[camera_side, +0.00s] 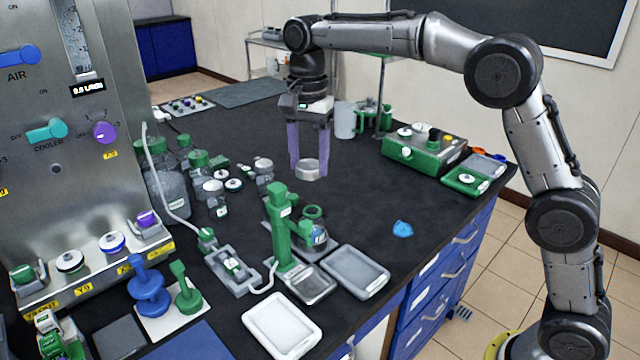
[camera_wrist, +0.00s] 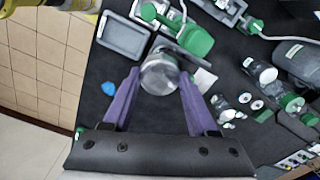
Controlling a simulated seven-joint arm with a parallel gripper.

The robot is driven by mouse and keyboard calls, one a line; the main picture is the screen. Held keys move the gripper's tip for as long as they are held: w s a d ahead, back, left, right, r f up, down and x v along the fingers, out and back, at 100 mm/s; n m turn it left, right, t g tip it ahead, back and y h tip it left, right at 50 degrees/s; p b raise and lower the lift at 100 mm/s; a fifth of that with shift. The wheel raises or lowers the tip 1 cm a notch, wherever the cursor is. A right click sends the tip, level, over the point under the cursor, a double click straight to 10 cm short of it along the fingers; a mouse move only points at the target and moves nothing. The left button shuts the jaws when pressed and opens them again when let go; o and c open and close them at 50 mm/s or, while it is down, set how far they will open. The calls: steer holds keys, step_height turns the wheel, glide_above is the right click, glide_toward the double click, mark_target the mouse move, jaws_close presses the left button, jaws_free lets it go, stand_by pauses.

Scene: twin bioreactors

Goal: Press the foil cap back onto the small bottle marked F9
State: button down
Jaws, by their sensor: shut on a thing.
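My gripper (camera_side: 308,174) has its two purple fingers pointing down, shut on a silver foil cap (camera_side: 307,166). The cap shows as a round, shiny piece between the fingertips in the wrist view (camera_wrist: 160,76). It is held above the black bench, and I cannot tell the height exactly. Small bottles with silver tops stand to the left of my gripper in the side view, one near it (camera_side: 264,167) and one farther left (camera_side: 213,189). They also show at the right of the wrist view. I cannot read F9 on any of them.
A green stand (camera_side: 279,225) rises just in front of my gripper, beside grey trays (camera_side: 355,272). A clear mug (camera_side: 345,122) and a green box (camera_side: 424,150) stand behind and right. A blue scrap (camera_side: 403,228) lies on the mostly bare right part of the bench.

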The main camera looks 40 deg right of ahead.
steer(key=w+d, duration=0.3)
steer(key=d, duration=0.1)
glide_toward(312, 211)
steer(key=shift+f, duration=3.05)
steer(key=shift+f, duration=0.2)
jaws_free()
stand_by(0.4)
steer(key=shift+r, duration=0.1)
step_height(312, 211, up, 7)
stand_by(1.1)
